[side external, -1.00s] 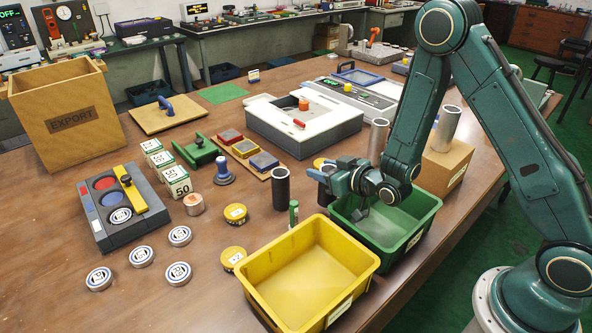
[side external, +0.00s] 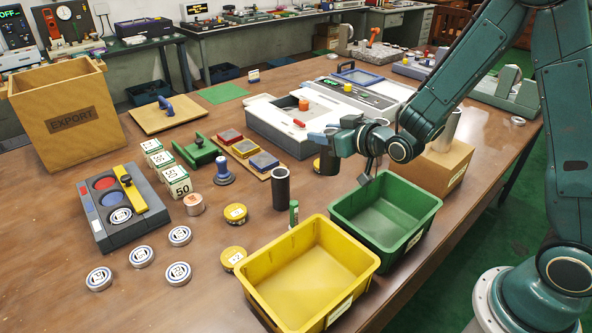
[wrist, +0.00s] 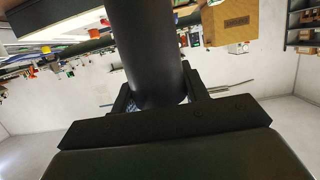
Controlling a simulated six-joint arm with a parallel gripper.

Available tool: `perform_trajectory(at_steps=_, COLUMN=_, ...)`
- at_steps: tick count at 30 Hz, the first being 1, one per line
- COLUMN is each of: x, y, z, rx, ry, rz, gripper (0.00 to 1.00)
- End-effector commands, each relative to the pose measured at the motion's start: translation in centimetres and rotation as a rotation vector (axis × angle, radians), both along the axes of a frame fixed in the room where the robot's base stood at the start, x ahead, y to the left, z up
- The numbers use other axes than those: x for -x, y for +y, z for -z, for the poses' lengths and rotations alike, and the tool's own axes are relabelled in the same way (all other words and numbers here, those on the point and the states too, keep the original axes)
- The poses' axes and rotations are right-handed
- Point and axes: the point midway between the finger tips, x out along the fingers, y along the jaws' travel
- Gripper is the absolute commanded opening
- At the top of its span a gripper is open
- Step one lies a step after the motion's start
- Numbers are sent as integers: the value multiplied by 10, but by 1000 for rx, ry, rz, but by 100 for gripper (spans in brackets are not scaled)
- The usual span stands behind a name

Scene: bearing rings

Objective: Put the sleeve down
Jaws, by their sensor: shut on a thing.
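A dark sleeve (wrist: 145,50) fills the middle of the wrist view, its lower end between my two black fingers. My gripper (side external: 328,144) is shut on this sleeve. In the side view the held sleeve (side external: 329,162) shows as a dark upright shape below the fingers, partly hidden by them. It is behind the green bin's left corner; I cannot tell whether it touches the table. A second dark sleeve (side external: 281,188) stands upright on the table to the left of my gripper.
A green bin (side external: 415,205) and a yellow bin (side external: 368,266) stand in front. A cardboard box (side external: 440,165) is to the right. A green marker (side external: 293,213) and yellow tins (side external: 235,213) are near the standing sleeve. A white machine (side external: 280,130) lies behind.

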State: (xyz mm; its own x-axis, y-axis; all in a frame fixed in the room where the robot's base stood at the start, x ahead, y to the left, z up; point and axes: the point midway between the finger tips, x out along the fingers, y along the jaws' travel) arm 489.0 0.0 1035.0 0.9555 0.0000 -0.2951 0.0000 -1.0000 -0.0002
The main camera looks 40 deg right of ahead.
Motion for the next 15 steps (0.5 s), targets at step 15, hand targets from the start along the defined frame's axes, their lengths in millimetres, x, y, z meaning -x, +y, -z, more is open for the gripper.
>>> perform_trajectory(at_steps=15, x=-1, y=0, z=-83, rx=0, ry=-9, rz=0, gripper=2)
